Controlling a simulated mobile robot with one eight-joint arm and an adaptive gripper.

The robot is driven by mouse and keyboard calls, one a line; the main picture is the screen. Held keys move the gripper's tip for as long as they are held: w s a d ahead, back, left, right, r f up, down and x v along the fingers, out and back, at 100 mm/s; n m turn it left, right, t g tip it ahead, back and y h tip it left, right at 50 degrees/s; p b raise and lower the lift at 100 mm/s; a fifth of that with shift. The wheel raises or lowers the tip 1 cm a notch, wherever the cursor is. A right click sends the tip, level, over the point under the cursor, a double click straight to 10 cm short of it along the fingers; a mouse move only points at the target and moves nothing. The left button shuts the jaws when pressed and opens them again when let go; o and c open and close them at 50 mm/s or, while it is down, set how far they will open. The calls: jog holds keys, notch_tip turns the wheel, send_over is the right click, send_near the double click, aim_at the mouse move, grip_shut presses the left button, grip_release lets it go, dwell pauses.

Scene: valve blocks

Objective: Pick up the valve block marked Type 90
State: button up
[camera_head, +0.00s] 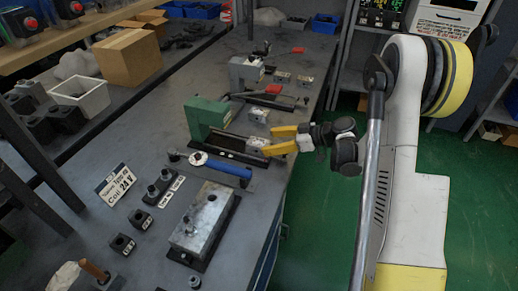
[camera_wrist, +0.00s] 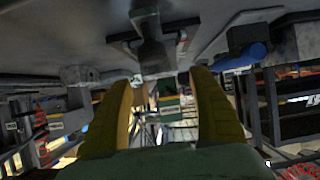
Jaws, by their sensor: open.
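Several small pale metal blocks with labels lie on the grey bench in the head view; they look like valve blocks. One block (camera_head: 256,142) sits at the right end of a dark rail by a green fixture (camera_head: 207,117). Another block (camera_head: 258,115) lies just behind it, with two more blocks (camera_head: 282,76) (camera_head: 304,82) farther back. I cannot read which is Type 90. My gripper (camera_head: 271,141) has its yellow fingers apart, at the bench's right edge near the rail-end block. In the wrist view my gripper (camera_wrist: 164,78) is open, with nothing clearly held.
A blue-handled tool (camera_head: 222,168) and a large metal block (camera_head: 203,222) lie nearer. A Coil 24 V sign (camera_head: 115,183) stands left, near small black blocks (camera_head: 142,219). A grey vise-like fixture (camera_head: 246,70) stands behind. Green floor (camera_head: 325,235) is open right of the bench.

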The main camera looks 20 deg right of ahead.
aim_at(260, 143)
jog(key=b+x, duration=0.2)
jog(key=x, duration=0.2)
jog(key=shift+w+a+f, duration=0.1)
jog(key=shift+a+f, duration=0.15)
jog(key=shift+a, duration=0.1)
jog(key=shift+r, duration=0.1)
jog(key=c, duration=1.5)
jog(key=shift+r, duration=0.1)
